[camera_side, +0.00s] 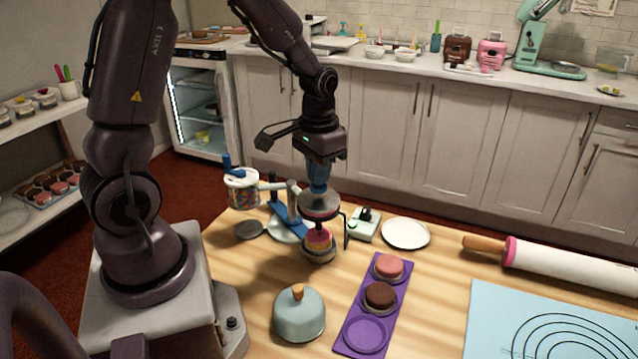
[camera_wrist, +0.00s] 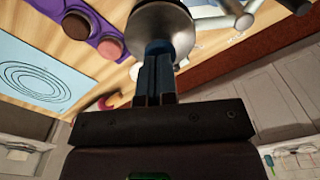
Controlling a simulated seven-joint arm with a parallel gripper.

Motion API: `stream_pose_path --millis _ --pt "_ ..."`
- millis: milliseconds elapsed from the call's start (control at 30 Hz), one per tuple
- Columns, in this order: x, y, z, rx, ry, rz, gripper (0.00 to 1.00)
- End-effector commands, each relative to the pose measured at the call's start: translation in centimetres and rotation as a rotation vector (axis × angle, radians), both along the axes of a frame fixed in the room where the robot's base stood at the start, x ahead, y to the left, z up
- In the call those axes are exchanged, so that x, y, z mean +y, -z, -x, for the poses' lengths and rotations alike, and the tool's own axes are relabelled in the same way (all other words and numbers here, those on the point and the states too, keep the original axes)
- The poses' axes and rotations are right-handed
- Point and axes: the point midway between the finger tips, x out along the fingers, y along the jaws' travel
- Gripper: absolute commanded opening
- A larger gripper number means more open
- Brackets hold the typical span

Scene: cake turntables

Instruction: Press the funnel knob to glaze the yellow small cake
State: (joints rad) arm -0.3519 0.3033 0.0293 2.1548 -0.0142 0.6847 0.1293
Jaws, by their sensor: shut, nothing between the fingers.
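The funnel (camera_side: 320,207) is a round grey metal piece held above the small cake. The yellow small cake (camera_side: 318,246) has a pink-red top and sits on a small grey stand (camera_side: 319,257) under the funnel. My gripper (camera_side: 318,188) points straight down with its blue fingers shut and empty. Its tips are right over the funnel's middle and look to be at the knob, which they hide; I cannot tell whether it is pressed down. In the wrist view the shut fingers (camera_wrist: 157,48) overlap the metal funnel disc (camera_wrist: 160,22).
A purple tray (camera_side: 348,335) holds a pink cake (camera_side: 388,266) and a brown cake (camera_side: 380,296); its front slot is empty. A domed lid (camera_side: 299,316), a white plate (camera_side: 405,234), a green-white device (camera_side: 363,226) and a sprinkle-patterned tub (camera_side: 242,192) stand around the funnel.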

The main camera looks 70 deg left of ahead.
Motion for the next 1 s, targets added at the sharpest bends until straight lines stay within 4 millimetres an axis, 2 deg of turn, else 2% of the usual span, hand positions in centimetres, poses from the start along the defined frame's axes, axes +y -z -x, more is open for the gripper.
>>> stream_pose_path --millis 600,1000 --pt "0.0 -5.0 -0.1 -0.004 0.0 -0.002 0.0" --pt "0.0 -5.4 0.0 -0.001 0.0 0.0 0.0"
